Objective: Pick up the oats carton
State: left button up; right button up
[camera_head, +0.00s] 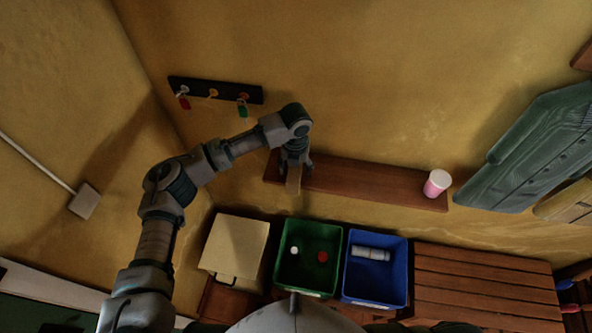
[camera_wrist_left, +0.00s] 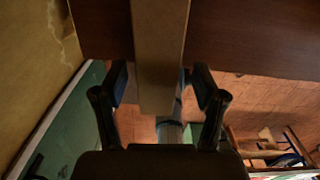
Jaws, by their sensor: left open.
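A tan carton (camera_head: 293,183), likely the oats carton, shows at the left end of the wall shelf, partly hidden by my gripper. In the left wrist view the plain tan carton (camera_wrist_left: 160,45) runs down from the top edge between the two fingers. My left gripper (camera_head: 294,166) is at the carton with its fingers apart, one on each side. In the wrist view a gap shows beside the carton at each finger; contact is hard to judge. No label can be read. My right gripper is not in view.
The brown shelf (camera_head: 385,187) holds a pink cup with a white lid (camera_head: 436,185) at its right end. Below stand a cream box (camera_head: 235,243), a green bin (camera_head: 307,227), a blue bin (camera_head: 375,238) and a slatted wooden surface (camera_head: 480,280). A key rack (camera_head: 225,91) hangs above left.

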pick_arm(q)
jog(key=shift+w+f, duration=0.1)
jog(key=shift+f, duration=0.8)
jog(key=shift+a, duration=0.15)
jog(key=shift+c, duration=0.8)
jog(key=c, duration=0.8)
jog(key=shift+c, duration=0.8)
jog(key=shift+r, duration=0.15)
